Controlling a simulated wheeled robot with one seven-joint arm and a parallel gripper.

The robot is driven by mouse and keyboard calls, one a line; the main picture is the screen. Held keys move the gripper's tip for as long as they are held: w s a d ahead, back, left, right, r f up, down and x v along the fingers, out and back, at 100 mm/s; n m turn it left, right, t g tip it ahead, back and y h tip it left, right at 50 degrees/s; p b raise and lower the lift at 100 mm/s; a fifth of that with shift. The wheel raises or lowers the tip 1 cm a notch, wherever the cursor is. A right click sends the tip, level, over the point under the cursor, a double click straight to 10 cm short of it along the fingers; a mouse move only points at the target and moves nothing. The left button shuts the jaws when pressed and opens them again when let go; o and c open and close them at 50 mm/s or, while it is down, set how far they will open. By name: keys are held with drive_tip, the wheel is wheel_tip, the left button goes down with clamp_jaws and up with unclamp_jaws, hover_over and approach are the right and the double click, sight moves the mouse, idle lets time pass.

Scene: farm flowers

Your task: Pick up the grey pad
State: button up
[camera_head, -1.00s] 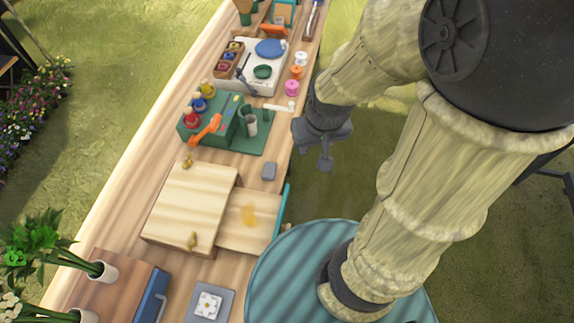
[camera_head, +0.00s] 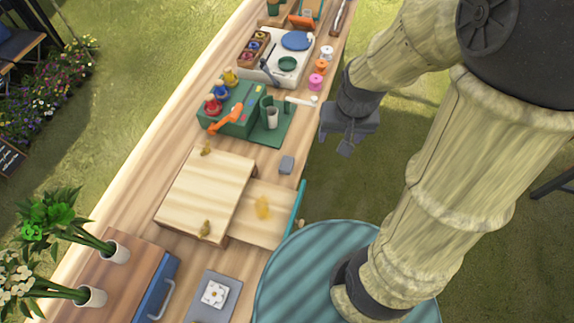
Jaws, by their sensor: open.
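A small grey pad (camera_head: 286,164) lies flat on the wooden table near its right edge, between the green stand and the light wooden box. My gripper (camera_head: 346,146) hangs to the right of the pad, out past the table edge, apart from it and empty. Its fingers are small in this view and point down. A larger flat grey plate (camera_head: 231,290) lies at the lower part of the table with a white flower tile (camera_head: 215,294) on it.
A light wooden box (camera_head: 205,190) with an open drawer (camera_head: 268,215) stands just below the pad. A green stand (camera_head: 233,122) with bottles and an orange tool is above left. Coloured spools (camera_head: 318,67) line the table edge. Potted plants (camera_head: 117,252) stand at lower left.

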drive_tip(key=w+a+f+m+g+b, duration=0.1)
drive_tip(key=w+a+f+b, duration=0.1)
drive_tip(key=w+a+f, duration=0.5)
drive_tip(key=m+g+b, duration=0.1)
drive_tip(key=m, duration=0.1)
hover_over(286, 163)
wheel_tip(286, 163, down, 4)
drive_tip(key=shift+w+r, duration=0.1)
drive_tip(key=shift+r, duration=0.15)
drive_tip(key=shift+f, duration=0.1)
wheel_tip(286, 163, down, 12)
drive_tip(key=shift+f+p, duration=0.1)
drive_tip(key=shift+p, duration=0.6)
